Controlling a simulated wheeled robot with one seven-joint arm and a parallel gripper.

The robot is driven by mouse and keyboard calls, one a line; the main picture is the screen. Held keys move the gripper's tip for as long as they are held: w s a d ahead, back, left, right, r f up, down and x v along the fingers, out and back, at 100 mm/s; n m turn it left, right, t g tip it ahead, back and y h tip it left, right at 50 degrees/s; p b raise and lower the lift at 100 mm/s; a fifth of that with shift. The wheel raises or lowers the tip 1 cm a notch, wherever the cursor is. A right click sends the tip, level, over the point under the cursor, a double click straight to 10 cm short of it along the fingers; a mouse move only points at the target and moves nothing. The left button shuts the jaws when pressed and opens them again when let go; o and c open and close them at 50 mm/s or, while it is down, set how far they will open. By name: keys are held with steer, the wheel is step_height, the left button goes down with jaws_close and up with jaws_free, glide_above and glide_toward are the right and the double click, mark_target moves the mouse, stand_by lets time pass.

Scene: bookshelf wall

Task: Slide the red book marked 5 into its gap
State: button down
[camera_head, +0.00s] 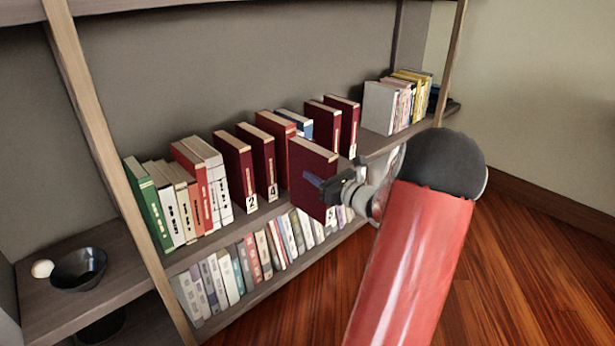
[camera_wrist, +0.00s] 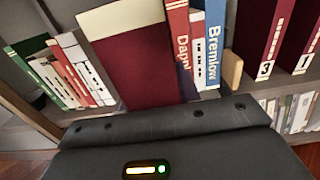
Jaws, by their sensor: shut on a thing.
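The dark red book marked 5 (camera_head: 309,172) is held upright in front of the shelf row, its spine towards the room. My gripper (camera_head: 335,184) is shut on this book near its spine. The wrist view shows the book's dark red cover and cream page edge (camera_wrist: 125,50) above my gripper body. Behind it stand a brighter red book (camera_head: 276,130) and a blue book (camera_wrist: 213,45). Dark red books 2 (camera_head: 235,168) and 4 (camera_head: 262,160) stand to the left, 3 (camera_head: 323,122) and 1 (camera_head: 346,120) to the right. The held book hides part of the row.
An open space with a small tan block (camera_wrist: 232,70) shows between the blue book and book 3. Green, white and red books fill the left of the shelf (camera_head: 375,147). A lower row of books (camera_head: 255,256) runs beneath. A dark bowl (camera_head: 79,268) sits far left.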

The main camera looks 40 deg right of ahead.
steer(key=shift+d+r, duration=0.15)
steer(key=shift+r, duration=0.2)
steer(key=shift+w+f+b, duration=0.25)
steer(key=shift+w, duration=0.3)
steer(key=shift+w+f+b, duration=0.2)
steer(key=shift+w+b, duration=0.05)
steer(key=shift+w, duration=0.3)
steer(key=shift+w+a+f+b, duration=0.1)
steer(key=shift+w+f+b, duration=0.1)
steer(key=shift+w, duration=0.45)
steer(key=shift+w+a+f+b, duration=0.1)
steer(key=shift+w+f+b, duration=0.1)
steer(key=shift+w, duration=0.4)
steer(key=shift+r, duration=0.1)
